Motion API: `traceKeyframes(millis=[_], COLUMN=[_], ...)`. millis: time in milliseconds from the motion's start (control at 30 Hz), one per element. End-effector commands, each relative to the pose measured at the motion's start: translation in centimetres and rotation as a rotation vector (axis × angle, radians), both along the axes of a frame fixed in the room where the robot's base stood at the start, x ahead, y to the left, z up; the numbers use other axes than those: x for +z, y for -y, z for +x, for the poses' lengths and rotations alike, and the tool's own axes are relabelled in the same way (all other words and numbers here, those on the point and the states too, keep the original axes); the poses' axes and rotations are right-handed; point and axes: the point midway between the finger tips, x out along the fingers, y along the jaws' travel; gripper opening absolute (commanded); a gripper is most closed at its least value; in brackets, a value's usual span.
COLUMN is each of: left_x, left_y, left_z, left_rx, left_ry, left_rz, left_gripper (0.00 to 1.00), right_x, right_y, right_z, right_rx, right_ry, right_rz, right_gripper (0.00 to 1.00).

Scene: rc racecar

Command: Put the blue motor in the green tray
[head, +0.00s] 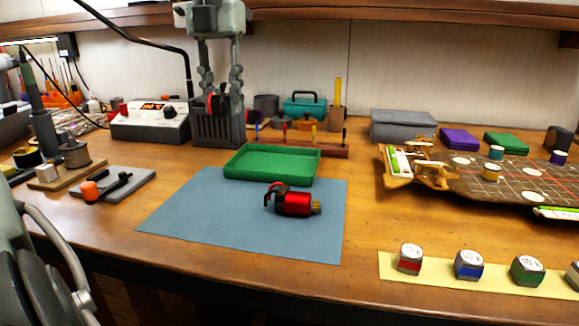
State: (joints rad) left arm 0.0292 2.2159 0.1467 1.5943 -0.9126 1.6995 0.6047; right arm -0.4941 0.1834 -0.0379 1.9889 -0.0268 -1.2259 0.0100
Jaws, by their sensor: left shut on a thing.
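My left gripper (220,92) hangs pointing down at the upper middle, behind and left of the tray as seen here. Its fingers are shut on a small motor-like thing (219,104) with a black and red end towards me. I take it as the blue motor, but no blue surface shows. The green tray (270,178) is shallow and looks empty, and lies at the far edge of the blue mat (215,225). A red motor (293,204) with a gold tip lies on the mat in front of the tray. My right gripper is not in view.
A soldering station (150,122) stands at the back left. A screwdriver rack (300,147) is behind the tray. The car chassis (490,180) lies at right. Several paint jars (468,265) stand on a yellow strip at front right. The mat's left part is clear.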

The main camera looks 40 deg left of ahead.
Motion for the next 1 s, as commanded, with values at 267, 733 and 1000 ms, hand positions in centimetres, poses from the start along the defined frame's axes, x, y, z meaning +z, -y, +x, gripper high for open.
traceKeyframes(millis=[267,733,1000], left_x=[-1.4,-6.8,-8.8], left_y=[1.3,7.2,7.5], left_z=[1.6,8.4,8.8], left_rx=[0.008,0.007,0.007], left_ry=[-0.005,-0.003,-0.002], left_rz=[0.002,0.001,-0.001], left_gripper=[0.0,0.0,0.0], right_x=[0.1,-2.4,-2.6], right_y=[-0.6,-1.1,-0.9], right_z=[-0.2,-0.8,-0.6], right_rx=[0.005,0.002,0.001], right_ry=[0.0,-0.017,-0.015], right_rz=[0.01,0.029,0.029], right_gripper=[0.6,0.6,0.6])
